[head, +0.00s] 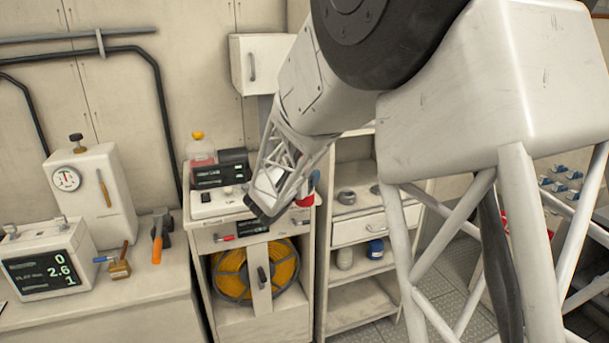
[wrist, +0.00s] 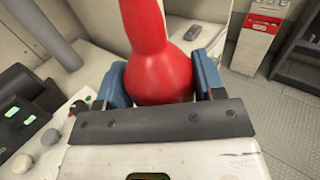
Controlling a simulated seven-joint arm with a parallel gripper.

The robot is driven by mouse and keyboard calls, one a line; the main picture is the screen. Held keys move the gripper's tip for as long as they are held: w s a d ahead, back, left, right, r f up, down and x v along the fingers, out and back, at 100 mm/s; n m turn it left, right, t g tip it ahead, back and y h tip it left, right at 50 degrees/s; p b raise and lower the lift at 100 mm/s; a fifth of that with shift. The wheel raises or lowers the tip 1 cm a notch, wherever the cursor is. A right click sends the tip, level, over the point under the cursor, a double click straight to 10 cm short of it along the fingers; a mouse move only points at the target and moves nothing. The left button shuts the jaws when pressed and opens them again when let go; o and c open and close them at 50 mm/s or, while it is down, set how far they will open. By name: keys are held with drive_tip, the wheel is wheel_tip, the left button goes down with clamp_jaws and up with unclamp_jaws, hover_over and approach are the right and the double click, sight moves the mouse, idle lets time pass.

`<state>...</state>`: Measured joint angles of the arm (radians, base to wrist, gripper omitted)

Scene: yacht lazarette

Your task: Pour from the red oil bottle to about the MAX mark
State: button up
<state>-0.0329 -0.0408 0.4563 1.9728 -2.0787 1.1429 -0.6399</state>
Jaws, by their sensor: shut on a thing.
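My gripper (wrist: 160,78) is shut on the red oil bottle (wrist: 160,70), with one blue jaw pad on each side of its round body. The bottle's neck points to the top of the wrist view, and its tip is cut off by the frame edge. In the head view, only a small red part of the bottle (head: 304,201) shows below my gripper (head: 311,186), over the right side of the white cabinet. A translucent container with reddish contents and an orange cap (head: 202,152) stands at the back left of that cabinet. I cannot read a MAX mark on it.
A dark display box (head: 219,174) stands on the white cabinet (head: 196,226), close to the translucent container. A yellow hose coil (head: 232,273) sits below. Open shelves (head: 352,297) stand to the right. A gauge box (head: 92,195) and a scale-like display (head: 50,270) occupy the left counter.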

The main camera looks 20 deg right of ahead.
drive_tip(key=shift+r, duration=0.1)
drive_tip(key=w+a+r+n+t+y, duration=0.25)
drive_tip(key=w+a+r+y, duration=0.2)
drive_tip(key=w+r, duration=0.55)
drive_tip(key=w+a+r+n+t+y, duration=0.25)
drive_tip(key=w+a+r+y, duration=0.25)
drive_tip(key=a+r+y, duration=0.6)
drive_tip(key=w+a+f+n+g+y, duration=0.2)
drive_tip(key=w+a+f+y, duration=0.3)
drive_tip(key=a, duration=0.3)
drive_tip(key=w+a+f+n+g+y, duration=0.2)
drive_tip(key=w+a+f+g+y, duration=0.2)
drive_tip(key=w+a+f, duration=0.3)
drive_tip(key=shift+a+n+g+y, duration=0.3)
drive_tip(key=shift+a+y, duration=0.35)
drive_tip(key=shift+y, duration=0.2)
idle(1.5)
drive_tip(key=shift+w, duration=0.1)
idle(0.6)
